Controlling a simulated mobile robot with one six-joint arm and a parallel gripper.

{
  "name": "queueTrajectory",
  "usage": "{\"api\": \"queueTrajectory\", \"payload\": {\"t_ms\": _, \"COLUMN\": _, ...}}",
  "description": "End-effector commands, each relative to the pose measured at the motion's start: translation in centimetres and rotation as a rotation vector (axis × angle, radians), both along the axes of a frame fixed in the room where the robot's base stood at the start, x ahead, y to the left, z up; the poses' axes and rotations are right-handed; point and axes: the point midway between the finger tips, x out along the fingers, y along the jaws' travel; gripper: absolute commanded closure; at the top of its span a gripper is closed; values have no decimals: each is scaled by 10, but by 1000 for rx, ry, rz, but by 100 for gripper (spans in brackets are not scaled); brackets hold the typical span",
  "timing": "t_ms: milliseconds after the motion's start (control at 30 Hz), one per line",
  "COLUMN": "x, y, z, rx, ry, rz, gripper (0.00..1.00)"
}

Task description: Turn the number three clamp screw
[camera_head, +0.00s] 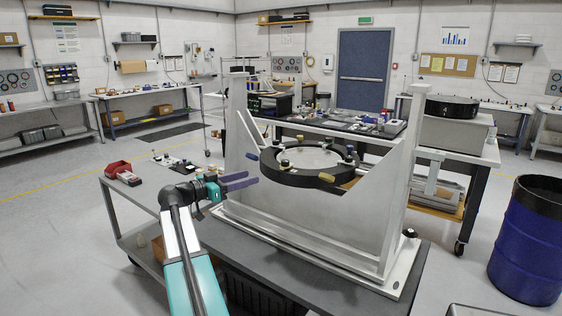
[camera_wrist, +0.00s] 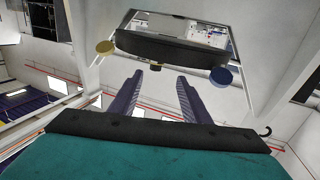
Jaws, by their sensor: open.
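The mirror fixture stands on a grey cart, with a round black ring (camera_head: 304,178) held between white uprights. Clamp screws with coloured knobs sit around the ring: a blue knob (camera_head: 252,156) on the near left, a yellow knob (camera_head: 325,177) at the front, and others behind. No number is readable on them. My gripper (camera_head: 253,178) is open and empty, left of the ring, just below the blue knob and apart from it. In the wrist view, its two fingers (camera_wrist: 157,82) point toward the ring's dark rim (camera_wrist: 165,47), between a yellow knob (camera_wrist: 105,47) and a blue knob (camera_wrist: 222,75).
The fixture's white upright (camera_head: 398,190) and base plate (camera_head: 330,255) border the ring. A red bin (camera_head: 118,169) and small parts lie at the cart's left end. A blue drum (camera_head: 528,245) stands on the right. Open floor lies left of the cart.

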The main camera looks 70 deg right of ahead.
Motion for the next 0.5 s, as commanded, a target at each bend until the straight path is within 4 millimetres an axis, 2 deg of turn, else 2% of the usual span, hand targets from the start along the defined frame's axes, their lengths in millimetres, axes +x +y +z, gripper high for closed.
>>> {"api": "queueTrajectory", "payload": {"t_ms": 33, "x": -4, "y": -3, "z": 11, "rx": -19, "ry": -8, "rz": -10, "gripper": 57}}
{"api": "queueTrajectory", "payload": {"t_ms": 133, "x": -9, "y": -4, "z": 19, "rx": -40, "ry": -14, "rz": -19, "gripper": 57}}
{"api": "queueTrajectory", "payload": {"t_ms": 500, "x": -9, "y": -4, "z": 20, "rx": -42, "ry": -15, "rz": -19, "gripper": 57}}
